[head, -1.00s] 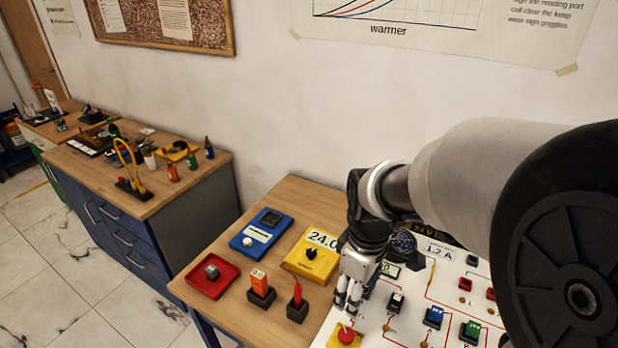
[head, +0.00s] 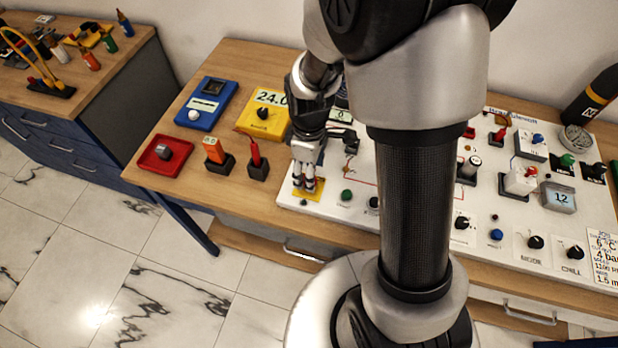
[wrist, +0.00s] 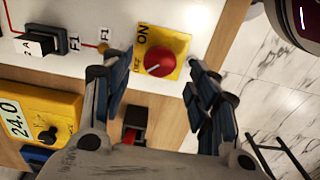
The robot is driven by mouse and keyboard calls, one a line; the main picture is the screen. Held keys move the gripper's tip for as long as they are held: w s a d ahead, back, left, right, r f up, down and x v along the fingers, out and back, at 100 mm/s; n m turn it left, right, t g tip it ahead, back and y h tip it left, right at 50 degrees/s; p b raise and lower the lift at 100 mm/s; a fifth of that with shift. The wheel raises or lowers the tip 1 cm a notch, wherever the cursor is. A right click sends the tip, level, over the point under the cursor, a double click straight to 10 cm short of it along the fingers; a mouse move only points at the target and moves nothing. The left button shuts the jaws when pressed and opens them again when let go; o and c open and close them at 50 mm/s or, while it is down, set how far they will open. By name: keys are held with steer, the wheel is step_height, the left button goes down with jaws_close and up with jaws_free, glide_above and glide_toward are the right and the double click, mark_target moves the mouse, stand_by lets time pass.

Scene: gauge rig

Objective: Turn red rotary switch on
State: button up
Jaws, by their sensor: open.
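The red rotary switch (wrist: 166,54) is a round red knob on a yellow plate (wrist: 179,32) at the panel's corner. "ON" is printed on the plate; a second, smaller label is hard to read. A pale mark on the knob points toward the lower left in the wrist view. My gripper (wrist: 160,60) is open, with one finger on each side of the knob in that view. I cannot tell whether either finger touches it. In the head view my gripper (head: 309,180) is down at the yellow plate and mostly hides the knob.
The white panel (head: 330,205) carries several other switches and knobs to the right. A yellow meter (head: 262,118) reading 24.0, a red probe in a holder (head: 256,160), an orange tester (head: 214,153) and a red tray (head: 165,155) stand left of it. Floor is clear in front.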

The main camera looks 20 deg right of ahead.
steer(key=shift+f+b, duration=0.4)
steer(key=shift+f, duration=1.3)
steer(key=shift+c, duration=0.5)
steer(key=c, duration=1)
